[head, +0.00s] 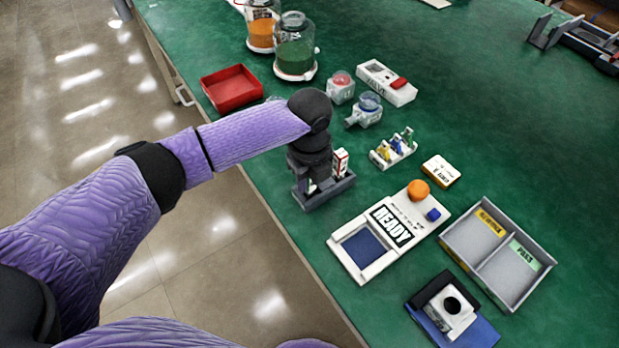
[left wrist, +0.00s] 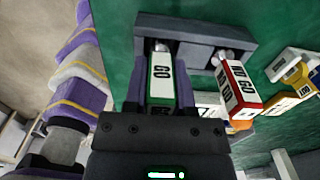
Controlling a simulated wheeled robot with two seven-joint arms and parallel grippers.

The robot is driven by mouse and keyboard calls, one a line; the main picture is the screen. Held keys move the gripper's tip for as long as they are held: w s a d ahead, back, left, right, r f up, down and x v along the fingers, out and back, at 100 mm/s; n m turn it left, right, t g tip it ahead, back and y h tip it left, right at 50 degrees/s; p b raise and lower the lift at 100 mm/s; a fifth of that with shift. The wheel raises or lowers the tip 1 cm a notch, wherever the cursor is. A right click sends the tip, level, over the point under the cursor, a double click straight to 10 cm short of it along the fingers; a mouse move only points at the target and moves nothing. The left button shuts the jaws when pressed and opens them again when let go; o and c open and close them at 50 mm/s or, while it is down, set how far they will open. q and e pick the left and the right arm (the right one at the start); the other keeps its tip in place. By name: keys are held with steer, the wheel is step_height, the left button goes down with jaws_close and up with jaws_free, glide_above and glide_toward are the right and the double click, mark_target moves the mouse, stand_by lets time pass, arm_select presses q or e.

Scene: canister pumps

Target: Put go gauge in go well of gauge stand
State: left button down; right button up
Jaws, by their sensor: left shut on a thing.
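The go gauge (left wrist: 161,75) is a white block with green edges, a GO label and a metal tip. My left gripper (left wrist: 162,92) is shut on it, one finger on each side. The dark grey gauge stand (left wrist: 190,27) lies at the gauge's tip; it also shows in the head view (head: 328,196), under my left gripper (head: 311,182). The tip is at the stand's left side; whether it is inside the well is hidden. The red-edged no-go gauge (left wrist: 238,92) is at the stand's right side and also shows in the head view (head: 340,161). My right gripper is out of view.
On the green table, a READY panel (head: 392,226) and a two-part grey tray (head: 532,291) stand right of the stand. A red tray (head: 231,88) and canister pumps (head: 295,50) are behind. A small rack (head: 393,153) is nearby. The table edge is close on the left.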

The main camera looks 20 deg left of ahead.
arm_select(q)
steer(key=c, duration=0.6)
jaws_free()
steer(key=shift+f, duration=0.1)
steer(key=shift+o, duration=0.8)
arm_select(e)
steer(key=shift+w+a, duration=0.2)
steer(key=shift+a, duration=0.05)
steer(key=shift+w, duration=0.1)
arm_select(q)
step_height(320, 180, up, 12)
steer(key=p, duration=0.4)
steer(key=shift+f+p, duration=0.15)
steer(key=shift+p, duration=0.15)
steer(key=shift+r, duration=0.35)
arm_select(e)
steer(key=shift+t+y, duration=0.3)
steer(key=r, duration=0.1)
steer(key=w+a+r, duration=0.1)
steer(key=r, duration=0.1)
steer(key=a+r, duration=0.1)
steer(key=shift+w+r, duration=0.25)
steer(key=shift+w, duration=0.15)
